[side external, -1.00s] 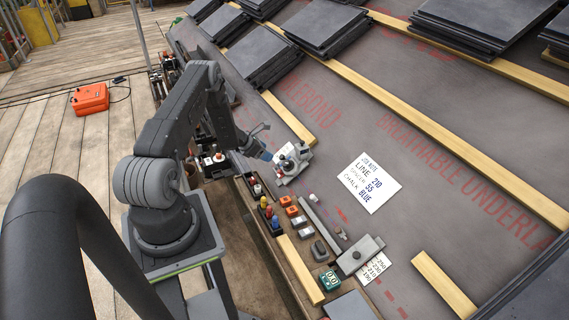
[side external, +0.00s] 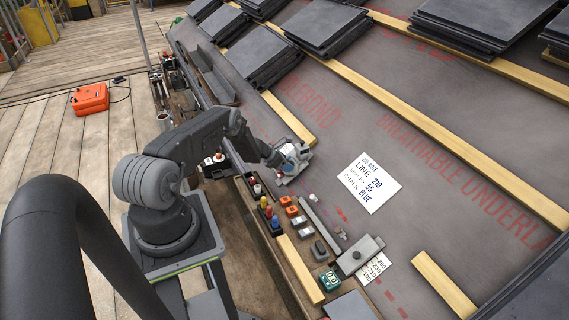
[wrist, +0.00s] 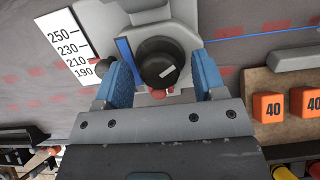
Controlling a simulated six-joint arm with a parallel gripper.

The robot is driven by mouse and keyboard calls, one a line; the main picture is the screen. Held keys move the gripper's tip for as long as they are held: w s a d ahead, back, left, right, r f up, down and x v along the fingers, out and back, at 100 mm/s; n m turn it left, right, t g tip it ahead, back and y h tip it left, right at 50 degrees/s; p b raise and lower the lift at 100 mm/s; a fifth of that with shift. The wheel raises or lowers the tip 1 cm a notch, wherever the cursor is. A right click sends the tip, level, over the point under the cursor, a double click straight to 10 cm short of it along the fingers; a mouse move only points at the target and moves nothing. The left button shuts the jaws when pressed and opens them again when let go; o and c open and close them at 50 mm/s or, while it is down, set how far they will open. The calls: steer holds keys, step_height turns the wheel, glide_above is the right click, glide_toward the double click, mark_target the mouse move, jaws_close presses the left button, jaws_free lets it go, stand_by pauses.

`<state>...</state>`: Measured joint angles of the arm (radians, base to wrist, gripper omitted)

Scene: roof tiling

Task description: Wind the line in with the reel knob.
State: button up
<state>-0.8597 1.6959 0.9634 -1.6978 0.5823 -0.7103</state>
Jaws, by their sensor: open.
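The reel knob (wrist: 160,62) is a dark round knob with a white mark on top, seen in the wrist view. It sits on a grey reel body (wrist: 185,28), which also shows in the side view (side external: 284,178) on the grey underlay. My gripper (wrist: 163,70) is open, its two blue fingers on either side of the knob with a gap visible. In the side view my gripper (side external: 289,153) is down over the reel and hides most of its top. A small red part (wrist: 158,93) shows just below the knob. A thin blue strip (wrist: 125,48) lies beside it.
A scale card (wrist: 70,48) reads 250, 230, 210, 190. A job note (side external: 368,184) reads line 210, spacer 55, chalk blue. Slate stacks (side external: 264,62) and battens (side external: 390,95) lie beyond.

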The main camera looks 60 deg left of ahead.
steer(key=c, duration=0.9)
steer(key=shift+m, duration=0.4)
